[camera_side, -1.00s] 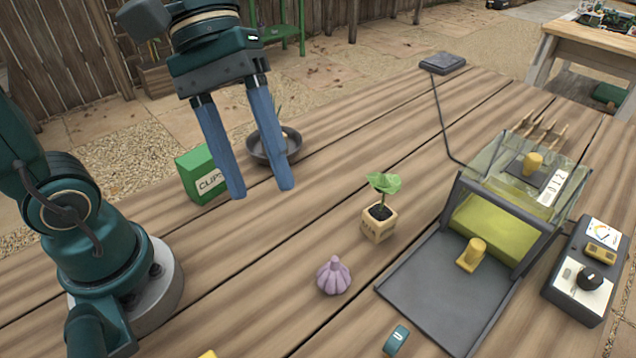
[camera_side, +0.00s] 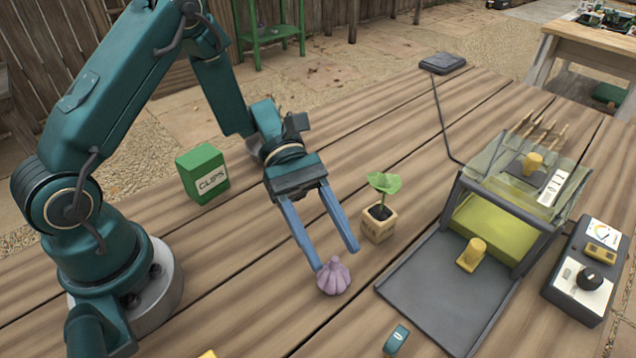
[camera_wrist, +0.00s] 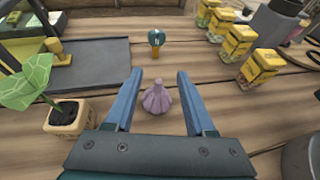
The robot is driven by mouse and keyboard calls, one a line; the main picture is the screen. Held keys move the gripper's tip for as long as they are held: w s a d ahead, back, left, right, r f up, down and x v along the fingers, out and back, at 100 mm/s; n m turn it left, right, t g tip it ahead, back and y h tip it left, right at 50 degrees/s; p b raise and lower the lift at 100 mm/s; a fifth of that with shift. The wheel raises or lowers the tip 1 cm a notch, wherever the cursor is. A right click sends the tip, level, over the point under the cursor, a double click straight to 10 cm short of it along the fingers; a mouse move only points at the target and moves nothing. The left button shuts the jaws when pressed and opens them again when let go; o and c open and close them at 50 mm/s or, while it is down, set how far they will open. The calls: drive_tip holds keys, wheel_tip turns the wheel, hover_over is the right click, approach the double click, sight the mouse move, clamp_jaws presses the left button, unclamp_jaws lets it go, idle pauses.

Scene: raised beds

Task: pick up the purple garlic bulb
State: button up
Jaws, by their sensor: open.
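The purple garlic bulb (camera_side: 334,276) sits upright on the wooden table, between the plant cube and the front of the table. The wrist view shows my gripper (camera_wrist: 158,80) with fingers on both sides.
A seedling in a wooden cube (camera_side: 378,224) stands close to the right finger. A green clips box (camera_side: 203,173) stands behind; several yellow boxes (camera_wrist: 233,43) stand in the wrist view.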

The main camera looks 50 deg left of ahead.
sight(336, 270)
wheel_tip(336, 270, down, 2)
drive_tip(key=shift+f, duration=0.2)
drive_tip(key=shift+d+f, duration=0.2)
drive_tip(key=shift+x, duration=2.35)
clamp_jaws()
